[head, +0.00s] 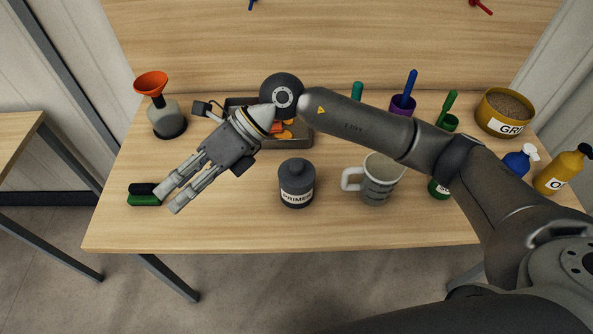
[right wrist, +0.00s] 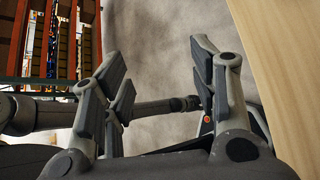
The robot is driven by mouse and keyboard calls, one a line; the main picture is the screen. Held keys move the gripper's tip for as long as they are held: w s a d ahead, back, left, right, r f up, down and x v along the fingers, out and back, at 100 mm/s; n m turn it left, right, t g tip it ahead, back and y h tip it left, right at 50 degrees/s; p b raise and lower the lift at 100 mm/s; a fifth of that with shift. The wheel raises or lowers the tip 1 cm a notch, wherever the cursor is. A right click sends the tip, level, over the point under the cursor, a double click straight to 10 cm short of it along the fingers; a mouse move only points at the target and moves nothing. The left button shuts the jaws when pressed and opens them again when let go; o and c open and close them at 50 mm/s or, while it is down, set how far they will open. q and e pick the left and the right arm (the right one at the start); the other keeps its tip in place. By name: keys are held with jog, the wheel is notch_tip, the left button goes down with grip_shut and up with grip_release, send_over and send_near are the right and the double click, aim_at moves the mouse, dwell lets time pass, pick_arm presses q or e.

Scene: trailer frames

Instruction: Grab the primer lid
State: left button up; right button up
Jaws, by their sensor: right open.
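The primer jar (head: 297,194) is a dark grey pot with a "PRIMER" label, standing upright near the front middle of the table in the head view. Its dark grey primer lid (head: 297,170) with a round knob sits on top. My right gripper (head: 169,201) reaches across from the right and points to the front left, well left of the jar and apart from it. In the right wrist view its fingers (right wrist: 160,78) are spread with nothing between them. Neither jar nor lid shows there. My left gripper is not in view.
A green and black block (head: 144,195) lies beside the right fingertips. A grey mug (head: 383,190) stands right of the jar. My right arm partly covers a tray (head: 298,141) with orange pieces behind the jar. A flask with an orange funnel (head: 151,84) stands back left.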

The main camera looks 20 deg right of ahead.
jog(key=w+d+f+t+h, duration=0.1)
jog(key=w+d+f+h, duration=0.15)
jog(key=d, duration=0.25)
jog(key=w+d+f+h, duration=0.2)
jog(key=w+d+h, duration=0.1)
jog(key=d+h, duration=0.15)
jog(key=t+h, duration=0.1)
jog(key=h, duration=0.4)
send_over(297, 164)
jog(key=f, duration=0.1)
jog(key=f+p, duration=0.1)
jog(key=f, duration=0.1)
jog(key=shift+w+f+p, duration=0.3)
jog(key=shift+f+p, duration=0.05)
jog(key=shift+p, duration=0.05)
jog(key=shift+f, duration=0.3)
jog(key=shift+s+f+p, duration=0.15)
jog(key=shift+f+p, duration=0.4)
jog(key=shift+p, duration=0.1)
jog(key=f, duration=0.1)
jog(key=f+p, duration=0.2)
jog(key=shift+s+f, duration=0.15)
jog(key=shift+s, duration=0.1)
jog(key=shift+w+f, duration=0.1)
jog(key=shift+f, duration=0.4)
jog(key=c, duration=1)
